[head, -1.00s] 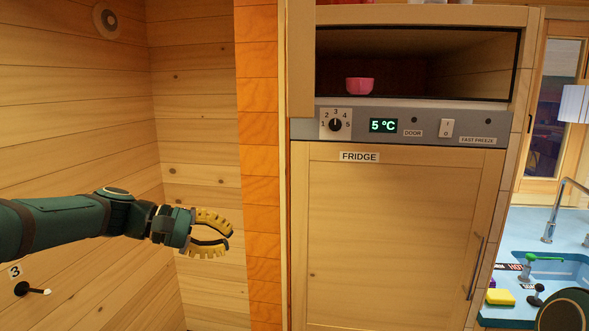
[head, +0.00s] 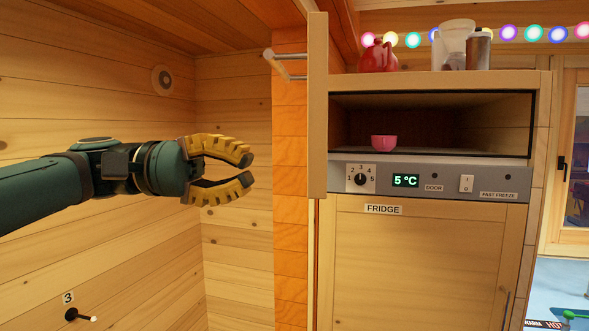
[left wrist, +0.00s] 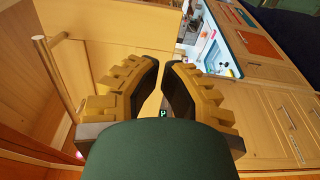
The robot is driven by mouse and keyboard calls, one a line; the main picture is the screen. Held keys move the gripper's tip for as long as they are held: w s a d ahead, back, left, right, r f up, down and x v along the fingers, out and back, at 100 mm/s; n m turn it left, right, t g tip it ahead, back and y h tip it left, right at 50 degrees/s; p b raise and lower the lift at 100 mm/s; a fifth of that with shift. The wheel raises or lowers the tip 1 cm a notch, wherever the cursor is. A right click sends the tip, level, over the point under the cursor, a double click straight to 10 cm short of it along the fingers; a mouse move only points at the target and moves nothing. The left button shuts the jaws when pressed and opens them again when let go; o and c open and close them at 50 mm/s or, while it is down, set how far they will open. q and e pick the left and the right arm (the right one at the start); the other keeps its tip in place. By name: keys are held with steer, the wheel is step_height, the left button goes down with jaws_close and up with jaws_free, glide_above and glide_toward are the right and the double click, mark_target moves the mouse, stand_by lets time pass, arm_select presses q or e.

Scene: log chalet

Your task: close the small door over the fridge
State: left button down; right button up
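The small door (head: 318,105) over the fridge stands open, seen almost edge-on at the left of the compartment. Its bar handle (head: 285,66) sticks out to the left near the top. In the left wrist view the door panel (left wrist: 112,38) fills the upper left, with the handle (left wrist: 55,75) at its left. The open compartment (head: 480,120) holds a pink bowl (head: 384,142). My right gripper is not in view.
The lower fridge door (head: 430,265) is shut under the control panel (head: 450,182). A wooden wall (head: 235,130) lies behind my left gripper. A black hook (head: 78,315) is at lower left.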

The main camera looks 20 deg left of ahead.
mark_target(309, 119)
arm_select(q)
steer(key=w+d, duration=0.1)
steer(key=d, duration=0.5)
steer(key=shift+d, duration=0.3)
